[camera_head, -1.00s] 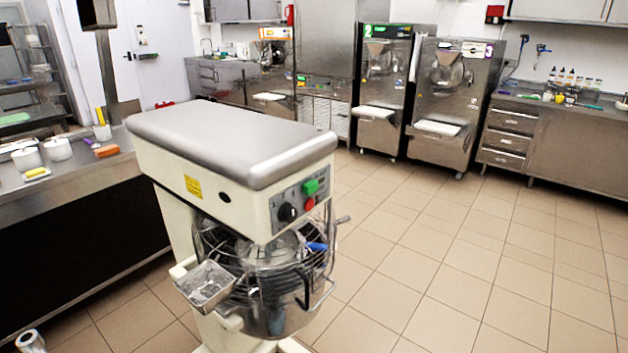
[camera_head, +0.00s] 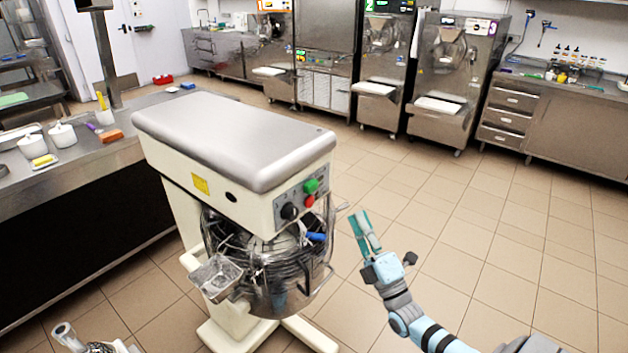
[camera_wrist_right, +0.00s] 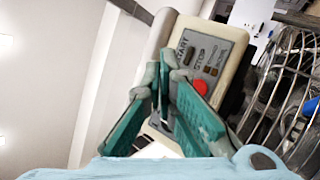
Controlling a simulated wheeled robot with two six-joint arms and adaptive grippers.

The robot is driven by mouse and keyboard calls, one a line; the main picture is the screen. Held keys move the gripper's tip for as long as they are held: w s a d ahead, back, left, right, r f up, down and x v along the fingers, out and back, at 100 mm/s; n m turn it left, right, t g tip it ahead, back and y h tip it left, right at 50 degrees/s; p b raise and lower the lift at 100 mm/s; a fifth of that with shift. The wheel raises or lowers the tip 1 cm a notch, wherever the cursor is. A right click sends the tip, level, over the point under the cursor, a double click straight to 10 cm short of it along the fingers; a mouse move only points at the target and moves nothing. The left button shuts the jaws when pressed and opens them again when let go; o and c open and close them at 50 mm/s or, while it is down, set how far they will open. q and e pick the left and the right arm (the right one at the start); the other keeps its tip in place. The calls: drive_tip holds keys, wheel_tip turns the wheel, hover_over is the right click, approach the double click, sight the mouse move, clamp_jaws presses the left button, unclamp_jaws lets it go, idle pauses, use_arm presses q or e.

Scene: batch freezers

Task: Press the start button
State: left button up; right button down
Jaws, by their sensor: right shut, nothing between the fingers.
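My left gripper is out of view.
The mixer's wire bowl guard (camera_head: 322,246) is below the panel, left of my right gripper. A steel counter (camera_head: 75,178) with tubs is at left. Freezers (camera_head: 447,85) and a drawer counter (camera_head: 570,117) line the back. Tiled floor at right is open.

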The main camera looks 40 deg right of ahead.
sight(311, 186)
drive_tip(key=shift+n+t, duration=0.4)
drive_tip(key=shift+t, duration=0.2)
drive_tip(key=r, duration=0.4)
drive_tip(key=shift+s, duration=0.35)
drive_tip(key=shift+w, duration=0.1)
drive_tip(key=w+a+b, duration=0.2)
drive_tip(key=w+b, duration=0.4)
drive_tip(key=w, duration=0.2)
drive_tip(key=shift+w+a, duration=0.15)
drive_tip(key=shift+a, duration=0.05)
drive_tip(key=shift+w, duration=0.1)
drive_tip(key=shift+w+a, duration=0.15)
drive_tip(key=shift+w, duration=0.15)
idle(0.3)
